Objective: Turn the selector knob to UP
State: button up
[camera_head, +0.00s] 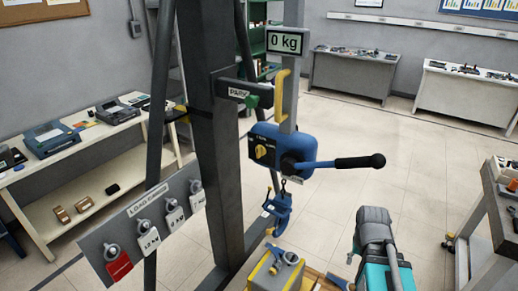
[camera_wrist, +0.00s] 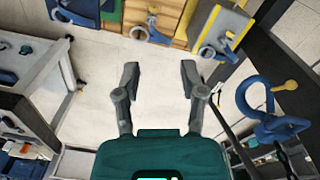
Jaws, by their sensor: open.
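The selector knob (camera_head: 261,152) is a small yellow knob on the face of a blue lever hoist (camera_head: 275,138). Its pointing direction and the lettering beside it are too small to read. The hoist's lever ends in a black grip (camera_head: 360,161) reaching right. My gripper (camera_wrist: 160,80) is open and empty in the wrist view, its two grey fingers apart over bare floor. In the head view my teal and grey arm is at the lower right, apart from the hoist. The knob cannot be made out in the wrist view.
A dark post (camera_head: 215,130) carries a PARK bracket (camera_head: 240,96). A display reads 0 kg (camera_head: 289,42). A blue hook (camera_head: 280,208) hangs below the hoist. A board with tagged shackles (camera_head: 130,225) is at left.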

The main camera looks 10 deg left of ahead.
jog(key=w+a+r+m+t+h+p, duration=0.25)
jog(key=w+a+r+h+p, duration=0.2)
jog(key=w+a+r, duration=0.35)
jog(key=m+t+p, duration=0.1)
jog(key=t+p, duration=0.9)
send_near(257, 149)
jog(key=s+r, duration=0.1)
jog(key=s, duration=0.2)
jog(key=shift+s+a+r, duration=0.25)
jog(key=shift+a, duration=0.2)
jog(key=shift+w+f, duration=0.1)
jog(key=b+x, duration=0.4)
jog(key=x, duration=0.7)
jog(key=shift+w+f, duration=0.15)
jog(key=shift+w, duration=0.2)
jog(key=shift+b+x, duration=0.45)
jog(key=shift+x, duration=0.5)
